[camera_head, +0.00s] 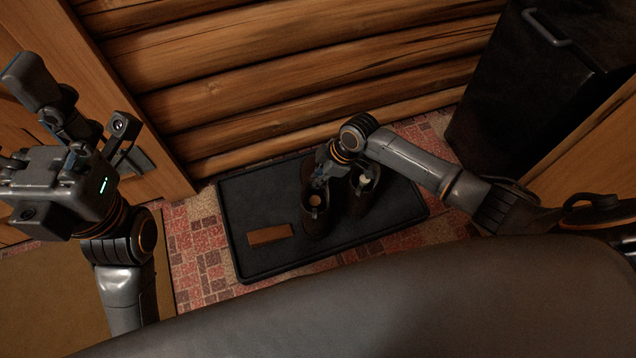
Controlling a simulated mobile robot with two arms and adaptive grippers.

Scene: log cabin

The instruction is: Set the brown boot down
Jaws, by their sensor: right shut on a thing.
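The brown boot (315,222) is upright over the left-middle part of a black tray (240,205), its opening facing up. Whether its sole rests fully on the tray is hard to tell. My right gripper (321,175) is shut on the boot's upper back edge; its fingertips are partly hidden against the dark boot. A second dark boot (362,200) stands close to its right on the tray, partly behind my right wrist. My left gripper (82,108) is raised at the far left, away from the tray, fingers apart and empty.
A flat brown block (270,235) lies on the tray left of the boots. A log wall (300,75) rises behind the tray. A dark cabinet with a handle (520,90) stands at the right. The tray's right end is clear.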

